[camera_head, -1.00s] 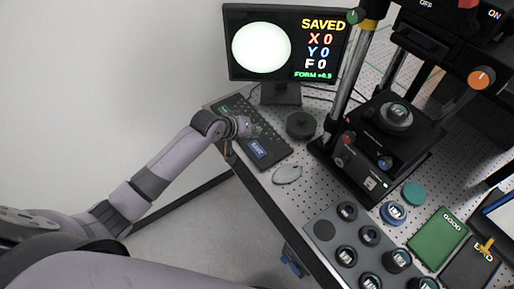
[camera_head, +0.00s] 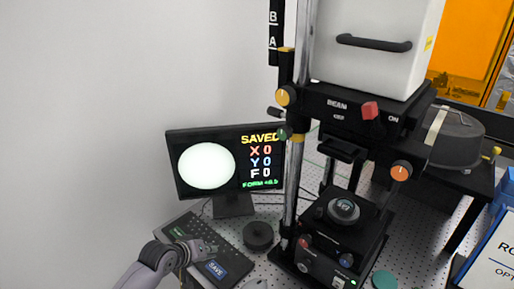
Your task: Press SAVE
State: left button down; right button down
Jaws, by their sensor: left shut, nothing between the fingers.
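The keyboard (camera_head: 238,262) lies on the perforated table in front of the monitor, with a blue SAVE key (camera_head: 216,268) near its front end. The monitor (camera_head: 228,166) reads SAVED, X 0, Y 0, F 0 and a green FORM line, beside a bright white disc. My left gripper (camera_head: 208,248) is shut and empty, over the keyboard just behind the SAVE key; I cannot tell whether it touches the keys. My right gripper is not in view.
The interferometer (camera_head: 358,110) stands right of the monitor, with a red switch (camera_head: 369,110), orange knobs and a round part (camera_head: 343,209) on its stage. A dark round puck (camera_head: 258,236) sits between keyboard and instrument. A teal disc (camera_head: 384,280) lies at the front.

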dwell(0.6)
pick_arm(q)
jog(key=shift+m+g, duration=0.4)
jog(key=shift+m, duration=0.4)
jog(key=s, duration=0.2)
jog(key=s+d+f, duration=0.2)
jog(key=s, duration=0.1)
jog(key=shift+s+d, duration=0.15)
jog(key=shift+s, duration=0.15)
jog(key=s+a+r+m+g+y, duration=0.1)
jog(key=s+a+m+g+y, duration=0.1)
jog(key=s, duration=1.2)
jog(key=s+a+r+m+g+y, duration=0.1)
jog(key=s+a+m+g+y, duration=0.15)
jog(key=s, duration=1.05)
notch_tip(320, 180, down, 36)
jog(key=s+b, duration=0.2)
jog(key=b, duration=0.6)
jog(key=s+a+f+g+b, duration=0.1)
jog(key=s+f+b, duration=0.2)
jog(key=s+f, duration=0.5)
jog(key=s+a+f+g+b, duration=0.1)
jog(key=s+a+f+b, duration=0.1)
jog(key=s+f, duration=0.6)
notch_tip(320, 180, down, 5)
jog(key=shift+s+a+f+b, duration=0.1)
jog(key=shift+s+a+b, duration=0.05)
jog(key=shift+b, duration=0.65)
jog(key=shift+h, duration=0.25)
